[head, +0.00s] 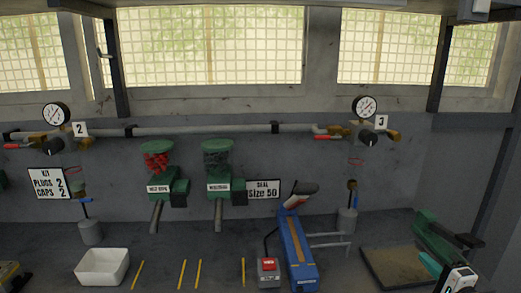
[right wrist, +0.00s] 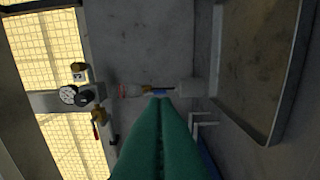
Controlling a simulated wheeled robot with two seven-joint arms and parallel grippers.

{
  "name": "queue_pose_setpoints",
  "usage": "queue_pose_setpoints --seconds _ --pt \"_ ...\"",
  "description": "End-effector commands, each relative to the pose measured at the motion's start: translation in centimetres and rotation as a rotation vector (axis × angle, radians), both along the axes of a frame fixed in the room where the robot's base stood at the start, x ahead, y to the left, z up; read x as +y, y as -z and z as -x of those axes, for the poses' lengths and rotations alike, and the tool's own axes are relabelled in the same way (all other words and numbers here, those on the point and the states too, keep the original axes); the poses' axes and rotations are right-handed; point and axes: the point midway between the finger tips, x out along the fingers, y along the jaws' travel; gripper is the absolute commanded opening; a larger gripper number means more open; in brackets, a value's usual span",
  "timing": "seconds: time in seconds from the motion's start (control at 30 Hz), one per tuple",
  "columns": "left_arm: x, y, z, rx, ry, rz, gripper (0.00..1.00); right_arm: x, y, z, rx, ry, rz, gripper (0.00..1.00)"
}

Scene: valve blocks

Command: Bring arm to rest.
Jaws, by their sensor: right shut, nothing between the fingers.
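My right gripper (head: 427,219) is at the right of the head view, over the brown tray. Its green fingers are shut with nothing between them. In the right wrist view the closed fingers (right wrist: 159,98) reach up to the middle of the picture, in front of the wall and bench. My left gripper is in neither view.
The shallow brown tray (head: 385,268) lies below my right gripper and looks empty. To its left stand a blue device (head: 297,250), a red-button box (head: 268,270) and a grey cup (head: 347,222). Valve block 3 (head: 367,131) is on the wall. A white bin (head: 102,267) stands left.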

Motion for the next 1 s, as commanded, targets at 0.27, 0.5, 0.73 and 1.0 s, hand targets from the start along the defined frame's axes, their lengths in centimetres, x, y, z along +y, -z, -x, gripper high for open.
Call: queue_pose_setpoints --seconds 0.27,0.5,0.73,1.0 --pt "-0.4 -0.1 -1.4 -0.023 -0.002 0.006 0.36 2.8 2.3 1.0 0.063 -0.060 0.115 0.00" --pt "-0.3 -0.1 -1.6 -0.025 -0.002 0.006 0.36 6.9 6.0 3.3 0.160 -0.162 0.308 0.00" --pt "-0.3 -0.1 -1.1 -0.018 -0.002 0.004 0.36 12.6 11.3 8.2 0.301 -0.339 0.610 0.00" --pt "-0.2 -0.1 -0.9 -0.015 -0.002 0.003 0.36 18.6 17.3 18.7 0.503 -0.649 1.092 0.00"
